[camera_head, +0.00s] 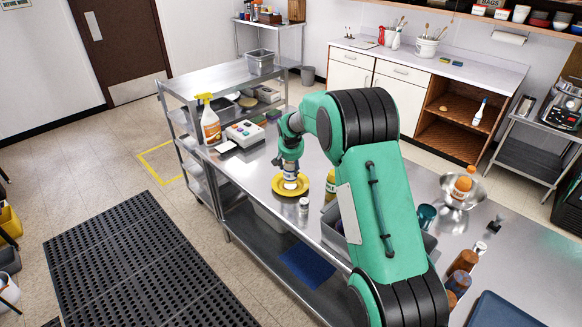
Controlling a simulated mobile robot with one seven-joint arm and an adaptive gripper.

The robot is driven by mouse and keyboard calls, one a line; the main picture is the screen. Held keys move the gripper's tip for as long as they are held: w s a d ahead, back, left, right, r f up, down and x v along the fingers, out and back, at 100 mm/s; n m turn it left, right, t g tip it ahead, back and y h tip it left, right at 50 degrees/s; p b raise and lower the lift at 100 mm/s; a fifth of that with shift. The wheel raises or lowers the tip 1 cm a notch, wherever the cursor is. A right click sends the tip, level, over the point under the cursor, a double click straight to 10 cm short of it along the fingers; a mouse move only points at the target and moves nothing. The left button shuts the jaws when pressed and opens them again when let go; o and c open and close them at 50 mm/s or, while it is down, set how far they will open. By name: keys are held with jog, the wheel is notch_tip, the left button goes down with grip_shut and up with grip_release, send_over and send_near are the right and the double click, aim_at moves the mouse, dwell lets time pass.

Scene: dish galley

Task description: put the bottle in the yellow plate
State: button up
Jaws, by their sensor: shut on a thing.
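The yellow plate (276,189) lies on the steel counter near the middle of the view. My gripper (290,170) points straight down over the plate. It is shut on a small pale bottle (290,184), which is upright, with its upper part hidden by the fingers. The bottle's lower end is over the middle of the plate. I cannot tell whether it touches the plate.
A small shaker (303,206) stands just in front of the plate, and a yellow-green bottle (331,184) stands to its right. A grey bin (335,232) is partly behind my arm. A spray bottle (210,124) and a white device (245,133) stand at the left.

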dwell(0.3)
jog(key=o, duration=1.7)
jog(key=shift+f, duration=0.1)
jog(key=shift+c, duration=0.2)
jog(key=shift+r, duration=0.2)
jog(key=p+v, duration=0.1)
jog(key=v, duration=1.1)
jog(key=shift+r, duration=0.1)
